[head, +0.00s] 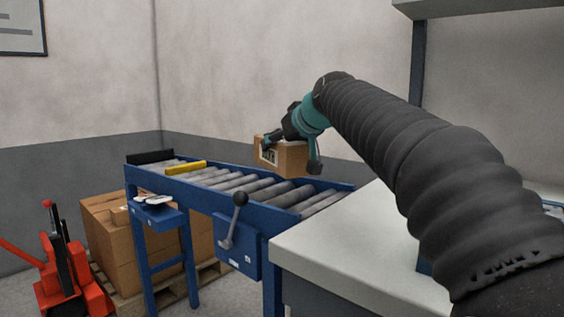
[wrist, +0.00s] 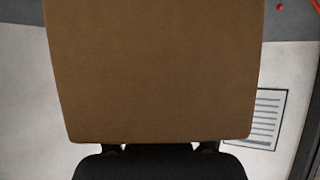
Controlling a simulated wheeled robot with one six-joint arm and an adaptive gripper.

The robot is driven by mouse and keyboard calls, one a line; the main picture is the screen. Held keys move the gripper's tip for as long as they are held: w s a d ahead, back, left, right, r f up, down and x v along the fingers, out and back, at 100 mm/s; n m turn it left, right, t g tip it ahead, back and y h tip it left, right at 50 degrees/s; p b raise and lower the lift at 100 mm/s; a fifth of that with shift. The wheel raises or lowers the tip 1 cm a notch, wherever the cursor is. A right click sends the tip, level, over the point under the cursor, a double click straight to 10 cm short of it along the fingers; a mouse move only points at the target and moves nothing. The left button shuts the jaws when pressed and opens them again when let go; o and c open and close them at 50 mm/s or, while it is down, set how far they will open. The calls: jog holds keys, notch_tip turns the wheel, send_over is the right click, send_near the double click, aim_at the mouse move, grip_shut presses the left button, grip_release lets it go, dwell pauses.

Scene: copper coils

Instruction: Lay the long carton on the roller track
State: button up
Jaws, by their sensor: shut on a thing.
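My gripper (head: 291,150) is shut on a brown carton (head: 286,160) with a printed label on its side. In the head view it holds the carton over the far side of the roller track (head: 240,187). I cannot tell for sure whether the carton's underside touches the rollers. In the wrist view the carton (wrist: 155,70) fills most of the picture and hides what lies beyond it. The dark gripper parts (wrist: 160,150) show below it. The track has grey rollers in a blue frame.
A yellow bar (head: 186,168) lies across the rollers, with a black end stop (head: 150,156) beyond. A lever with a black knob (head: 240,199) rises at the track's near side. A pale worktop (head: 340,245) is at the right. Stacked cartons (head: 112,240) and a red pallet truck (head: 68,270) stand left.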

jog(key=shift+w+f, duration=0.15)
jog(key=shift+f+b, duration=0.6)
jog(key=shift+f, duration=1.3)
jog(key=shift+f+b, duration=0.4)
jog(key=shift+f, duration=0.05)
jog(key=shift+f, duration=0.2)
jog(key=o, duration=1.4)
jog(key=shift+o, duration=0.2)
